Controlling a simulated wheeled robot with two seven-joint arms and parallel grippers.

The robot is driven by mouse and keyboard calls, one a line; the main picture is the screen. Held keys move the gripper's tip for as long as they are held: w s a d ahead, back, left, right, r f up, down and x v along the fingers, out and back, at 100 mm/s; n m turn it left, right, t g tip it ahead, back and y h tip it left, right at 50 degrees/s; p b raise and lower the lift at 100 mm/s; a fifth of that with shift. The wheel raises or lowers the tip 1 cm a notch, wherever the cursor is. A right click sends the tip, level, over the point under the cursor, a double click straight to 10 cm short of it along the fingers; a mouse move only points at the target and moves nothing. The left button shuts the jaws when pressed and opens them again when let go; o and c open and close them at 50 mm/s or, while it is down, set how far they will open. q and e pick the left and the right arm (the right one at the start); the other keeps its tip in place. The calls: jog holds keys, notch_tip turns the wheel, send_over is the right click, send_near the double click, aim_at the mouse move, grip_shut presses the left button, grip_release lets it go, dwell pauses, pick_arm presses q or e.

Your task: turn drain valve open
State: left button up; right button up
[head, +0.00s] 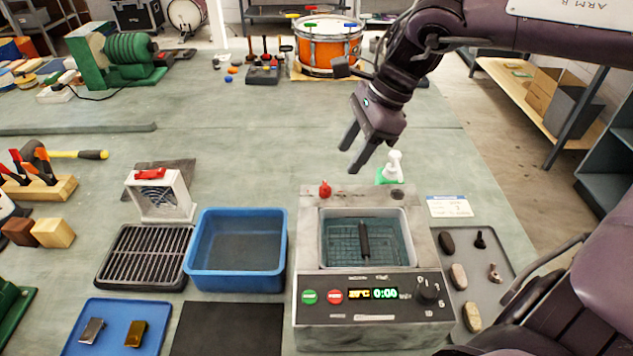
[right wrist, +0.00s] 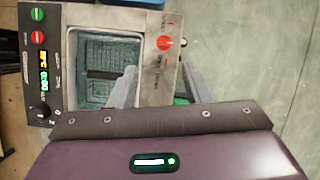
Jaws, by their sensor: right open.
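A red drain valve knob (head: 325,190) sits on the back left corner of the top of a grey ultrasonic-cleaner-like machine (head: 375,325). In the right wrist view the red knob (right wrist: 165,43) shows beyond my fingers, with a label beside it. My right gripper (head: 354,156) is open and empty, with its fingers pointing down and left. It is in the air above and behind the machine, apart from the knob. In the right wrist view its grey fingers (right wrist: 160,88) stand apart on either side of the knob's line. My left gripper is not in view.
The machine's tank holds liquid and a basket with a dark handle (head: 364,240). A green-and-white bottle (head: 390,167) stands just behind the machine. A blue tub (head: 238,280) is left of it, and a grey tray (head: 490,300) with small parts is right.

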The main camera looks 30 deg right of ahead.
aim_at(327, 186)
jog(key=shift+w+a+f, duration=0.3)
jog(key=shift+w+f, duration=0.3)
jog(key=shift+f, duration=0.25)
jog(key=x, duration=0.5)
jog(key=shift+s+f, duration=0.1)
jog(key=shift+f, duration=0.25)
jog(key=shift+a+f, duration=0.3)
jog(key=shift+f, duration=0.25)
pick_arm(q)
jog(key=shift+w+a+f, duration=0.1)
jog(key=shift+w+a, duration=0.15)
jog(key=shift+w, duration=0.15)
pick_arm(e)
jog(key=c, duration=0.9)
jog(key=shift+c, duration=0.2)
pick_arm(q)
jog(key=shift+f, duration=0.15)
